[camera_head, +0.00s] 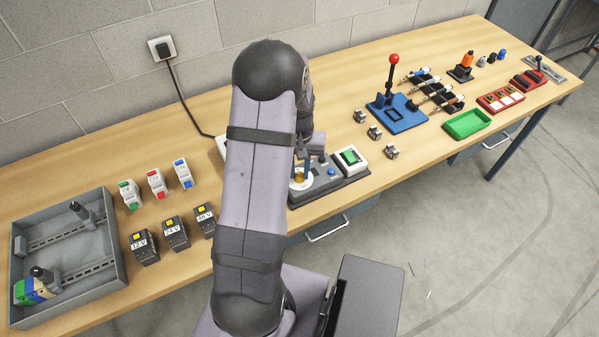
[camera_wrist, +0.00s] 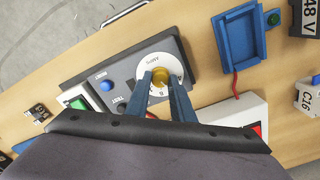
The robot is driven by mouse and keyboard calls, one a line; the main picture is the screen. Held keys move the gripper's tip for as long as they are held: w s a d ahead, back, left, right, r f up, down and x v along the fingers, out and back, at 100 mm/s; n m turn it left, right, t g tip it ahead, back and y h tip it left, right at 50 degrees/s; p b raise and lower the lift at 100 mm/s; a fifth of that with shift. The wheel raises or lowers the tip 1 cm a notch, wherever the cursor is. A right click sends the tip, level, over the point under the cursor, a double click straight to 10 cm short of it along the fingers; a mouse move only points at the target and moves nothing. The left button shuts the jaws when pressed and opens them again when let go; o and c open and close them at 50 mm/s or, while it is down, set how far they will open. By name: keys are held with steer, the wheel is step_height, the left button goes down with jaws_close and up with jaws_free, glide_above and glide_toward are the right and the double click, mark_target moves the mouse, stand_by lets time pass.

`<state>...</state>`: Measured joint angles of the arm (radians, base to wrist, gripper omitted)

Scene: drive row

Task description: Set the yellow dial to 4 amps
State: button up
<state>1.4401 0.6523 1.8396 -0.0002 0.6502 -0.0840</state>
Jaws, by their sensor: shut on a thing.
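The yellow dial (camera_wrist: 159,77) sits in the middle of a round white scale plate (camera_wrist: 151,62) on a dark grey control box (camera_wrist: 125,62). My gripper (camera_wrist: 161,80) is over the box with its two blue-grey fingers on either side of the dial, shut on it. Most scale marks are too small or hidden by the fingers, so I cannot tell the setting. In the head view, the yellow dial (camera_head: 300,176) shows just right of my arm, on the grey box (camera_head: 322,187).
A blue button (camera_wrist: 107,85) is on the box beside the dial. A blue holder (camera_wrist: 237,42) with a red lead stands close by. Labelled black blocks (camera_head: 174,233) stand left of my arm.

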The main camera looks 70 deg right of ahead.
mark_target(299, 174)
steer(key=n+p, duration=0.1)
steer(key=n, duration=0.6)
steer(key=o, duration=1.8)
steer(key=shift+n, duration=0.3)
steer(key=shift+c, duration=0.2)
steer(key=shift+r, duration=0.1)
steer(key=shift+r+p, duration=2.75)
steer(key=shift+r, duration=0.65)
